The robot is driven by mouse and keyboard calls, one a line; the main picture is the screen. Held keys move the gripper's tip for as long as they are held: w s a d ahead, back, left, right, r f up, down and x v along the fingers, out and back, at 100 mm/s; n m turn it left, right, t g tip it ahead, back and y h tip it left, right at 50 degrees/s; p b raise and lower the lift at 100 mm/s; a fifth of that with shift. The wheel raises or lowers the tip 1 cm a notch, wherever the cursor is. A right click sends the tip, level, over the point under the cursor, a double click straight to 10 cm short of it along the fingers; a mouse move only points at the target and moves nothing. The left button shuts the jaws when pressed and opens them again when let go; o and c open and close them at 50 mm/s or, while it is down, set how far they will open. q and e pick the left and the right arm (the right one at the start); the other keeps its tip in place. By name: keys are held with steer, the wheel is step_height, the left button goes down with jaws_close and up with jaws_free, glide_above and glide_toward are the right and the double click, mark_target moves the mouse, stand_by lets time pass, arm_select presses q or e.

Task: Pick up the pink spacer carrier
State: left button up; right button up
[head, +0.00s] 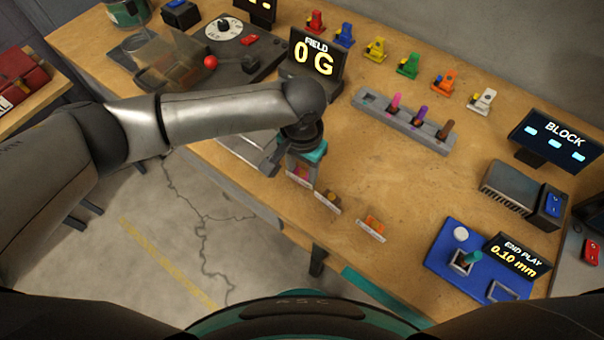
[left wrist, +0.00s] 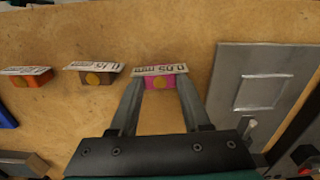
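The pink spacer carrier (left wrist: 160,83) stands on the wooden bench, behind a pale label plate reading 0.05 mm. In the left wrist view my left gripper (left wrist: 160,90) has one finger on each side of it. No clear gap shows between fingers and block, but I cannot tell whether they press on it. In the head view the left gripper (head: 302,160) is over the carrier (head: 301,174), which is partly hidden. It stands in line with the brown carrier and orange carrier, so it does not look lifted. My right gripper is not in view.
A brown carrier (left wrist: 97,78) and an orange carrier (left wrist: 33,80) stand beside it along the bench's front edge. A grey plate (left wrist: 265,85) lies on the other side. A grey slotted rack (head: 405,122) and a blue fixture (head: 450,265) stand on the bench.

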arm_select(q)
jaws_close()
